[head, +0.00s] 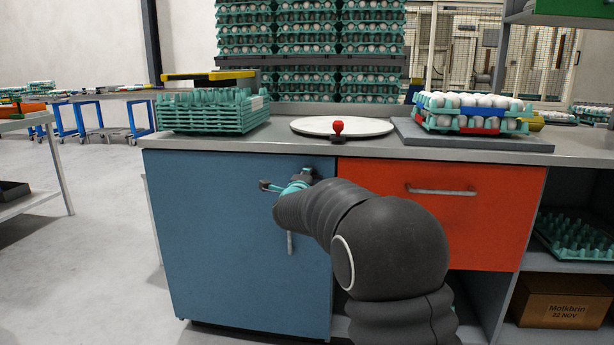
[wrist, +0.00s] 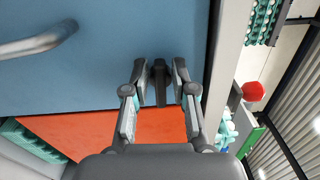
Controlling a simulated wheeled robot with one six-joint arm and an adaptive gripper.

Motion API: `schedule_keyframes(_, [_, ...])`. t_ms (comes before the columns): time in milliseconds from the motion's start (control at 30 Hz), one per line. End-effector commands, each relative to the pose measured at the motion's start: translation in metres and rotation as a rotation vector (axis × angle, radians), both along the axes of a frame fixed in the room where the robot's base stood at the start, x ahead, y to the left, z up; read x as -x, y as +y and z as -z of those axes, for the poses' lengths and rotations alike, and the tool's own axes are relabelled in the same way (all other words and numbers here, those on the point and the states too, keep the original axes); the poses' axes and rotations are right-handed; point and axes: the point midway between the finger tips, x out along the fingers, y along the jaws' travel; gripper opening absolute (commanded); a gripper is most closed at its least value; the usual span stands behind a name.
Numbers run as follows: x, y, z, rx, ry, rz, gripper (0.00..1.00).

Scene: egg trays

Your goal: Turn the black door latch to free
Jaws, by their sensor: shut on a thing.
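The black door latch (wrist: 160,82) is at the edge of the blue door (head: 225,230), near the top beside the red drawer. In the wrist view it stands between the two fingers of my gripper (wrist: 162,80), which is shut on it. In the head view my gripper (head: 287,184) is at the door's upper right, and my arm hides part of the door. A small dark part of the latch (head: 309,172) shows just beyond the gripper. The blue door appears closed. Its metal handle (wrist: 38,44) is clear of the gripper.
The red drawer (head: 490,235) with a bar handle (head: 440,191) is to the right. On the grey counter (head: 280,142) are stacked green trays (head: 205,112), a white round plate (head: 365,126), a red knob (head: 338,128) and egg trays (head: 465,122). Floor at left is free.

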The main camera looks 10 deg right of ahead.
Motion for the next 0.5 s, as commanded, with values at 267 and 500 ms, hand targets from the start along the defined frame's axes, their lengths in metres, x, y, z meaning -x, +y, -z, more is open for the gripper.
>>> schedule_keyframes(267, [-0.0001, -0.0003, 0.0014, 0.084, 0.027, 0.000, 0.00])
schedule_keyframes(500, [-0.0002, -0.0004, 0.0019, 0.101, 0.033, 0.001, 0.00])
